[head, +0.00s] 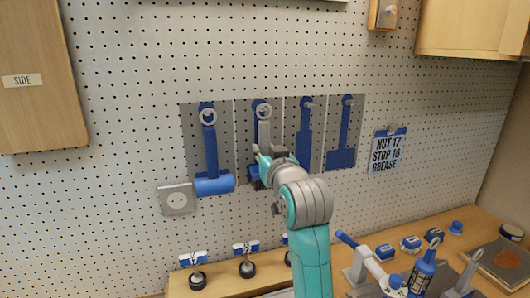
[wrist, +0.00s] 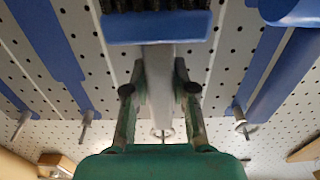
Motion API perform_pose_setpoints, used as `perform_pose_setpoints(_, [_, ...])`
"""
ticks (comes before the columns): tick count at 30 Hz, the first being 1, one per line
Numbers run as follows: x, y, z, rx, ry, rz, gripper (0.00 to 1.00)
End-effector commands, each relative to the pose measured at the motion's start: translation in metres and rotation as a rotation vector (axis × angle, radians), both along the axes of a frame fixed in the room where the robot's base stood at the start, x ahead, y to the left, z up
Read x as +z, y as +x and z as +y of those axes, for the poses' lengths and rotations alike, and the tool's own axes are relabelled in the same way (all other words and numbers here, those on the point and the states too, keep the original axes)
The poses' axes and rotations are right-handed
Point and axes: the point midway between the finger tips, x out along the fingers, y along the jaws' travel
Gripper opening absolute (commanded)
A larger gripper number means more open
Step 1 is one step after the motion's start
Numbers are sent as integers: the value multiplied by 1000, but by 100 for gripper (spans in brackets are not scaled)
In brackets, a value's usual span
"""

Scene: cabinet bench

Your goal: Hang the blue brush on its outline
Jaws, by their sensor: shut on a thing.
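The blue brush has a light grey handle (head: 264,133) with a ring at its top, and a blue head (head: 254,178) with dark bristles. The brush is upright in front of the second panel from the left, over its blue outline. My gripper (head: 266,155) is shut on the handle. In the wrist view the fingers (wrist: 160,100) lie on both sides of the handle (wrist: 159,72), and the blue head (wrist: 157,27) is at the top. The ring (head: 263,111) is at the panel's peg; I cannot tell whether it is over it. My gripper hides part of the outline.
A blue mallet (head: 213,182) hangs by its ring just left. Two blue outlines (head: 305,130) (head: 342,158) to the right have bare pegs. A socket (head: 176,199) and a clipped note (head: 387,152) flank the panels. Below, the bench (head: 461,222) carries several blue items.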

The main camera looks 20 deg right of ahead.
Motion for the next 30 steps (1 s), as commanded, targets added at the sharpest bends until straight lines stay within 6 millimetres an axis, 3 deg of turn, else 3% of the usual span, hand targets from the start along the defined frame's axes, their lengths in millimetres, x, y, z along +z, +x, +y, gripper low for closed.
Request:
perform_pose_setpoints(13, [1, 0, 0, 0, 0, -1, 0])
perform_pose_setpoints(14, [1, 0, 0, 0, 0, -1, 33])
perform_pose_setpoints(17, [0, 0, 0, 0, 0, -1, 55])
perform_pose_setpoints(26, [0, -1, 0, 0, 0, 1, 55])
perform_pose_setpoints(30, [0, -10, 0, 0, 0, -1, 55])
